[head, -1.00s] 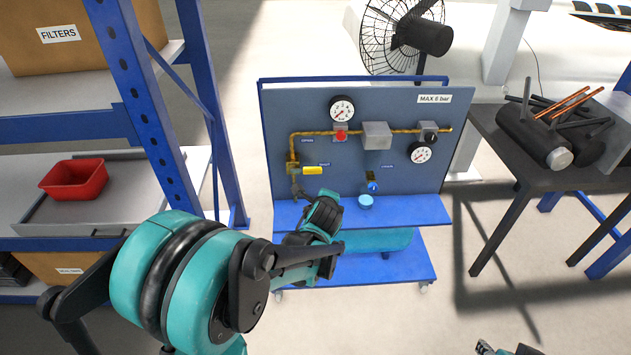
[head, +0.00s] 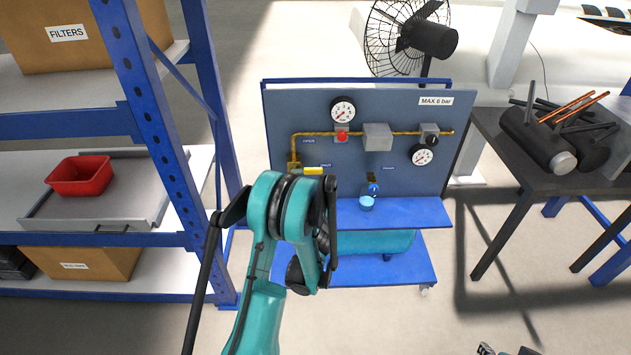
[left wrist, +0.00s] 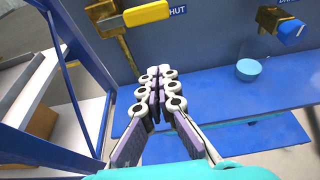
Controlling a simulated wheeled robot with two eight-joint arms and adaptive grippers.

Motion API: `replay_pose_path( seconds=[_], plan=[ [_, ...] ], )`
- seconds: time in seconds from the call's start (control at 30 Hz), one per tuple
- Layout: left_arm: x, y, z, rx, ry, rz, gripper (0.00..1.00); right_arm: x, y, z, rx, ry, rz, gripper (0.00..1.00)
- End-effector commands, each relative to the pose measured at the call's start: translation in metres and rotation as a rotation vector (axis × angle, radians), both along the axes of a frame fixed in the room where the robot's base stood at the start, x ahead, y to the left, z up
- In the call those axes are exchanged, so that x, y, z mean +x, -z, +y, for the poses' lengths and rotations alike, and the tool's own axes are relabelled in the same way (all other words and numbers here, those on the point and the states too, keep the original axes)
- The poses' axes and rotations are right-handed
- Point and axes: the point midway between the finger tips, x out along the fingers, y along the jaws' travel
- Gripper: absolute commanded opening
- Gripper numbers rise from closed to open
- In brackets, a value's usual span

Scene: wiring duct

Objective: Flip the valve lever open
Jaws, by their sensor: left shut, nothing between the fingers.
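The yellow valve lever (head: 313,171) is on the brass pipe at the left of the blue-grey panel (head: 290,110). It lies level, pointing right toward the SHUT label, which shows in the left wrist view (left wrist: 178,10). The lever also shows there, at the top (left wrist: 147,13). My left gripper (left wrist: 158,72) is shut and empty, below the lever and apart from it. In the head view my own arm hides that gripper. A small part of what seems to be my right gripper (head: 505,350) shows at the bottom edge; its fingers cannot be judged.
A blue-handled valve (head: 373,190) hangs right of the lever. A blue rack (head: 130,100) stands left, a dark table (head: 500,150) right.

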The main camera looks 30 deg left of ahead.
Motion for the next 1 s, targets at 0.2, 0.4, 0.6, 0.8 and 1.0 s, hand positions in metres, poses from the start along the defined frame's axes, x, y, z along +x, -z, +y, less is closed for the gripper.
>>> replay_pose_path(
  seconds=[0.2, 0.4, 0.6, 0.8, 1.0],
  plan=[
    [0.002, 0.0, 0.001, -0.002, -0.001, 0.0, 0.0, 0.0, -0.003, 0.0, 0.0, 0.0, 0.0, 0.4],
    [0.017, 0.003, 0.011, -0.004, -0.002, 0.0, 0.0, 0.0, -0.02, 0.0, 0.0, 0.0, 0.0, 0.4],
    [0.05, 0.022, 0.031, -0.003, -0.002, -0.001, 0.0, 0.0, -0.017, 0.0, 0.0, 0.0, 0.0, 0.4],
    [0.084, 0.037, 0.052, -0.003, -0.002, -0.001, 0.0, 0.0, -0.002, 0.0, 0.0, 0.0, 0.0, 0.4],
    [0.081, 0.005, 0.049, -0.004, -0.001, -0.001, 0.0, 0.0, 0.003, 0.0, 0.0, 0.0, 0.0, 0.4]
  ],
)
